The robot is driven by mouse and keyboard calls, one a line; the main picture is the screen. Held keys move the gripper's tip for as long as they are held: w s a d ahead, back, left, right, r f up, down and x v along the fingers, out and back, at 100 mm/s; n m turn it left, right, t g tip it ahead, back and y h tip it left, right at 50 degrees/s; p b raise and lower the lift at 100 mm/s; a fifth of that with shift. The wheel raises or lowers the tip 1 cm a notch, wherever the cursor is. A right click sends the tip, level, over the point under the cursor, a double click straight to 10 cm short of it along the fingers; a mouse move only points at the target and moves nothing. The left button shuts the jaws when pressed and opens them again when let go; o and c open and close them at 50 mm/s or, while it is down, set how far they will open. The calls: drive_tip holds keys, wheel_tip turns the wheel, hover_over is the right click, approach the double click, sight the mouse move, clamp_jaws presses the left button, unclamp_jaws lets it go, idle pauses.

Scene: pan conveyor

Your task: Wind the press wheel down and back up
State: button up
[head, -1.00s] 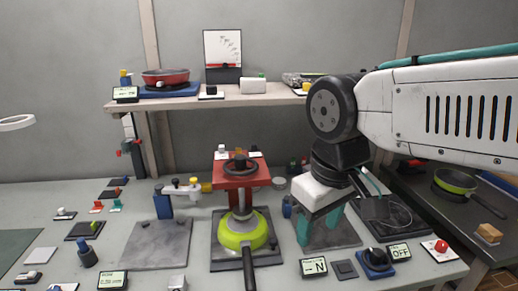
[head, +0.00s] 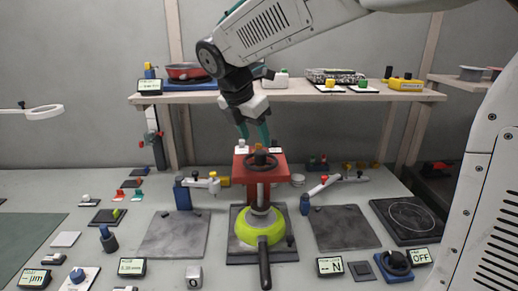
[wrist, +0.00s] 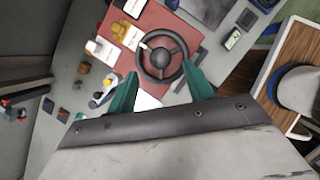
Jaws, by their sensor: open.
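The press is a red frame (head: 258,171) at the middle of the table. Its black press wheel (head: 261,162) lies flat on top, and it also shows in the wrist view (wrist: 160,55). A green pan (head: 262,228) with a black handle sits under the press, its handle toward the front. My gripper (head: 256,142) points down just above and behind the wheel and is open. In the wrist view its green fingers (wrist: 158,90) are spread at the near side of the wheel, one toward each side, with nothing between them but part of the wheel's rim.
A shelf (head: 300,95) with a red pan (head: 187,71) and small blocks runs along the back, close behind my arm. Grey plates (head: 175,235) lie on both sides of the press. A display reading N (head: 330,267) stands at the front.

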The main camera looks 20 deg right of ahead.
sight(260, 152)
drive_tip(key=x, duration=0.5)
drive_tip(key=shift+f, duration=0.15)
drive_tip(key=c, duration=1)
drive_tip(key=shift+m, duration=0.3)
